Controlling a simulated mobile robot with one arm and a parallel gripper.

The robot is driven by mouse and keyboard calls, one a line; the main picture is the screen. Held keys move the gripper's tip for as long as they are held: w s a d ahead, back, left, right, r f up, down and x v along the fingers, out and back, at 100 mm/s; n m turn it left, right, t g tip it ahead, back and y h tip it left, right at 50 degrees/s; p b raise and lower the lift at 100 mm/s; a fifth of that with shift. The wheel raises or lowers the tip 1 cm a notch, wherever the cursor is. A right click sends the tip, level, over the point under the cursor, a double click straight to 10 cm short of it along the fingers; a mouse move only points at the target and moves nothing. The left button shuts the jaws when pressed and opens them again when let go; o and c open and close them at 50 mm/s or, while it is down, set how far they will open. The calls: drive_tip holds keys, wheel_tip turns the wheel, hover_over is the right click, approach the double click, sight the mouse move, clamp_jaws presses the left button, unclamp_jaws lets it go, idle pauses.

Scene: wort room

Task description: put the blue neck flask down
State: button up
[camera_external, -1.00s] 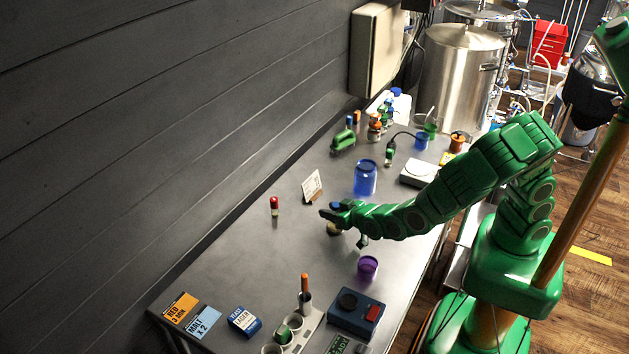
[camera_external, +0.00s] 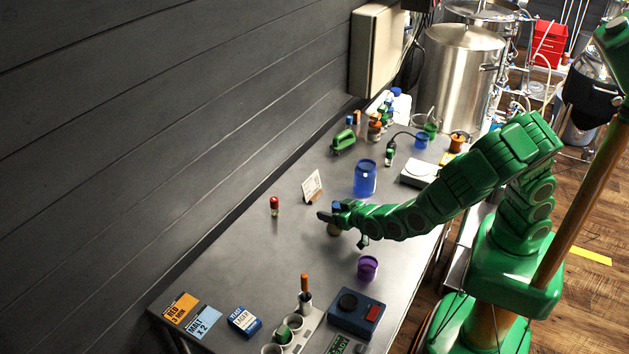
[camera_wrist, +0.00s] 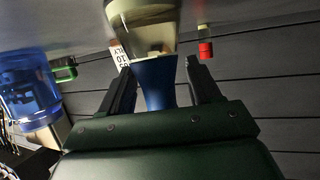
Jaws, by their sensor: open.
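The blue neck flask (camera_wrist: 154,80) stands between my gripper's fingers in the wrist view, its blue neck toward my palm and its clear body with pale contents beyond. In the external view the flask (camera_external: 334,229) is upright at the tabletop, partly hidden by my gripper. My gripper (camera_external: 340,224) is open around the flask; in the wrist view a dark finger lies on each side of the neck (camera_wrist: 155,88). I cannot tell whether either finger touches it.
A red-capped vial (camera_external: 274,206) and a small sign card (camera_external: 312,187) stand near. A blue jar (camera_external: 365,178) is behind, a purple cup (camera_external: 368,268) in front. A blue box device (camera_external: 354,314) sits at the near edge. The table left of the gripper is largely clear.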

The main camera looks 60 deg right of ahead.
drive_tip(key=v, duration=1.1)
drive_tip(key=shift+s+r, duration=0.25)
drive_tip(key=shift+s, duration=0.05)
drive_tip(key=s+d+r+n+g+y, duration=0.1)
drive_tip(key=s+d+r+g, duration=0.2)
drive_tip(key=s+d, duration=0.6)
drive_tip(key=s+d+r+n+g+y, duration=0.1)
drive_tip(key=s+d+r+g, duration=0.2)
drive_tip(key=s+d+g, duration=0.4)
drive_tip(key=s+d+r+n+g+y, duration=0.1)
drive_tip(key=s+d+r+g, duration=0.3)
drive_tip(key=s+d, duration=0.7)
drive_tip(key=shift+d+g+y, duration=0.3)
drive_tip(key=shift+d+g, duration=0.2)
